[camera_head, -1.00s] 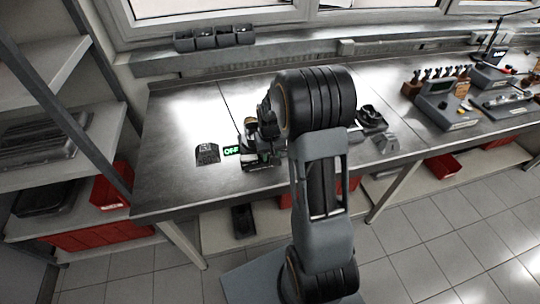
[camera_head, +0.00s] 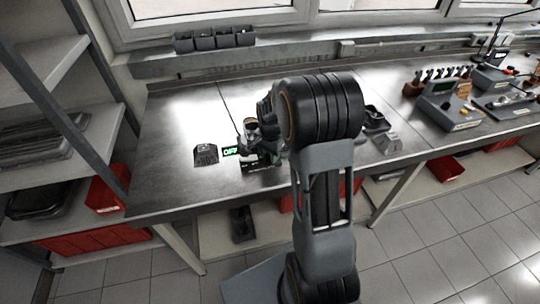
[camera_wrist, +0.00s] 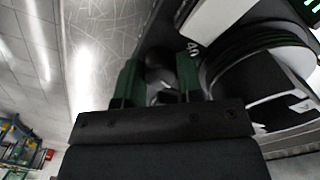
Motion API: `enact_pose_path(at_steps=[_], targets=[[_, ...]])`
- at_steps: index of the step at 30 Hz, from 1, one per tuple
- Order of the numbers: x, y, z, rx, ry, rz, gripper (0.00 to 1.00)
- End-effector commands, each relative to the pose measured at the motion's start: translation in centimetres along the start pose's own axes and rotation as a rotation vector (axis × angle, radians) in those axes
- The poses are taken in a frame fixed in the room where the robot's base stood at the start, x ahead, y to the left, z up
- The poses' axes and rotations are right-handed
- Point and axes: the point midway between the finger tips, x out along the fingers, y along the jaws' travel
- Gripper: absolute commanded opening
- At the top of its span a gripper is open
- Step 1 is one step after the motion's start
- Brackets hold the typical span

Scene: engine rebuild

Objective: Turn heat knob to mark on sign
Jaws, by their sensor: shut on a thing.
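My gripper (camera_wrist: 158,82) shows in the wrist view with its two green fingers on either side of a dark round knob (camera_wrist: 158,64), shut on it. The knob sits on a dark device beside a large round part (camera_wrist: 258,70); a white "40" is printed near the right finger. In the head view the device (camera_head: 258,163) stands on the bench, partly hidden by my arm, with a lit green "OFF" display (camera_head: 231,151). A small dark wedge-shaped sign (camera_head: 206,154) stands left of it; its markings are too small to read. The knob's pointer cannot be made out.
The steel bench (camera_head: 165,185) is bare at its left end. A grey device with a screen (camera_head: 440,108) and tools stand farther right. Shelves (camera_head: 60,65) are at the left, and a window is behind.

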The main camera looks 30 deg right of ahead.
Motion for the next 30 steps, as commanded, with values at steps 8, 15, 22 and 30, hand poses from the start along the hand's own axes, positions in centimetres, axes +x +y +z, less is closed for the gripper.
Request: enact_pose_path(at_steps=[8,15,22,30], targets=[[-0.02,-0.06,-0.04,0.224,0.002,-0.003,0.11],[-0.05,-0.07,-0.05,0.361,0.002,-0.003,0.11],[-0.09,-0.07,-0.05,0.432,0.002,-0.003,0.11],[-0.12,-0.07,-0.05,0.458,0.002,-0.003,0.11]])
